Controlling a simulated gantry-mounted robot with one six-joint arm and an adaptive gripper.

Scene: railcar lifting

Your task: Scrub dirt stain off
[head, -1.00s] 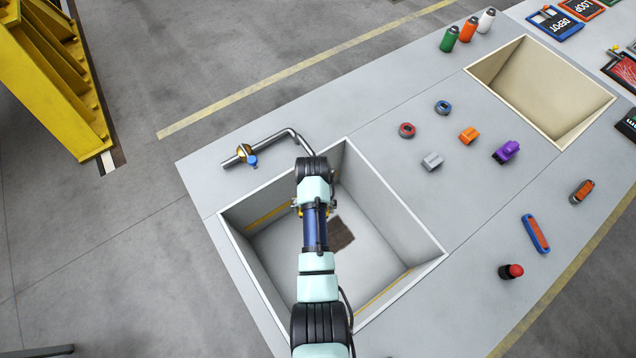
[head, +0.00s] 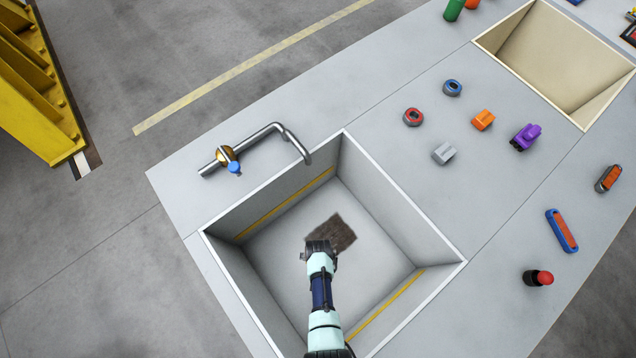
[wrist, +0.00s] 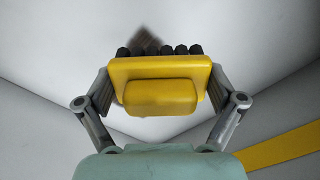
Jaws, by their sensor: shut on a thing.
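The dirt stain (head: 332,233) is a dark brown, roughly square patch on the floor of the grey sink (head: 275,245). In the wrist view, my gripper (wrist: 160,92) is shut on a yellow scrub brush (wrist: 160,97) with black bristles at its far side. A brown part of the stain (wrist: 146,40) shows just beyond the bristles. In the head view, my arm reaches down into the sink, and its end lies at the near edge of the stain. The brush is hidden there by my arm. I cannot tell whether the bristles touch the floor.
Sink walls surround my arm. A metal faucet (head: 276,133) with a blue knob stands at the back left rim. Several small parts, such as a purple block (head: 525,137), lie on the counter to the right. A second, beige basin (head: 556,60) is farther back.

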